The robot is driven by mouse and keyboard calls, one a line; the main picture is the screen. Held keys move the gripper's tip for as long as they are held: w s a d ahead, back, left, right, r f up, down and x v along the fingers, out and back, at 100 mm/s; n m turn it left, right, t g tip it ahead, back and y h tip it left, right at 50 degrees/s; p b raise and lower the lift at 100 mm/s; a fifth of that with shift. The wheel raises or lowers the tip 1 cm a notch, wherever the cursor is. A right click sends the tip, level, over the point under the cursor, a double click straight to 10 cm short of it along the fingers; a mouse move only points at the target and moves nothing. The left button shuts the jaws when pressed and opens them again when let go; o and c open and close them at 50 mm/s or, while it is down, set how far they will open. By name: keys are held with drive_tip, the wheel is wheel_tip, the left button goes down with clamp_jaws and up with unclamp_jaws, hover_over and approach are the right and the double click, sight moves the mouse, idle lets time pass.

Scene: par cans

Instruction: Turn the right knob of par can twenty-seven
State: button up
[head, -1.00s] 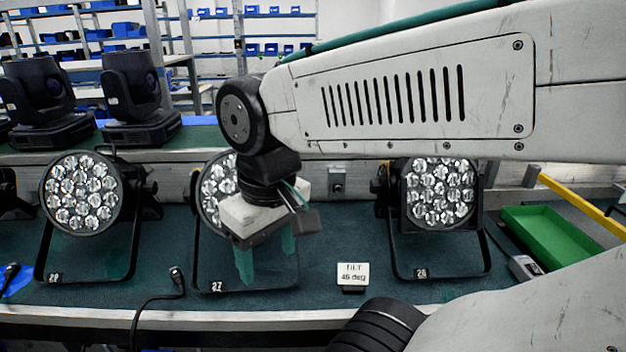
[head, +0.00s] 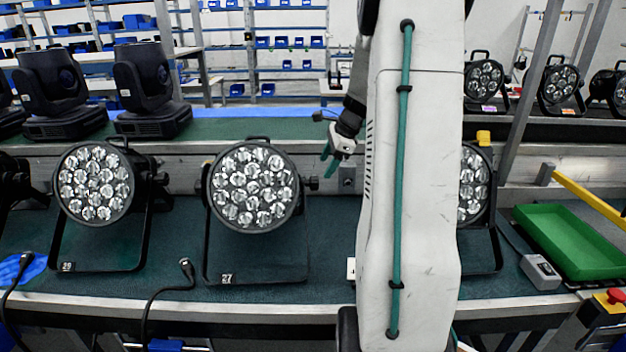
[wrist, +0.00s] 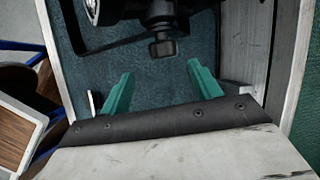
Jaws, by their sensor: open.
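Par can twenty-seven (head: 252,187) stands on the teal-topped bench in its black yoke, marked 27 at its foot, its lens face toward me. Its right knob (head: 312,183) is a small black knob on the yoke's right side. It also shows in the wrist view (wrist: 162,48) as a dark knob on a short stem. My gripper (head: 327,162) is open and empty, just right of and above the knob in the head view. In the wrist view its teal fingers (wrist: 160,69) spread to either side of the knob, which appears beyond the fingertips, apparently untouched.
Another par can (head: 472,185) on the right is partly hidden by my arm. A card (head: 351,268) is mostly hidden too. A loose cable (head: 187,268) and a green tray (head: 575,240) lie on the bench.

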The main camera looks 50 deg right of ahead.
sight(317, 177)
drive_tip(key=shift+m, duration=0.3)
drive_tip(key=x, duration=0.7)
drive_tip(key=shift+w+d+f, duration=0.15)
drive_tip(key=shift+w+f, duration=0.05)
drive_tip(key=shift+w, duration=0.2)
drive_tip(key=c, duration=1)
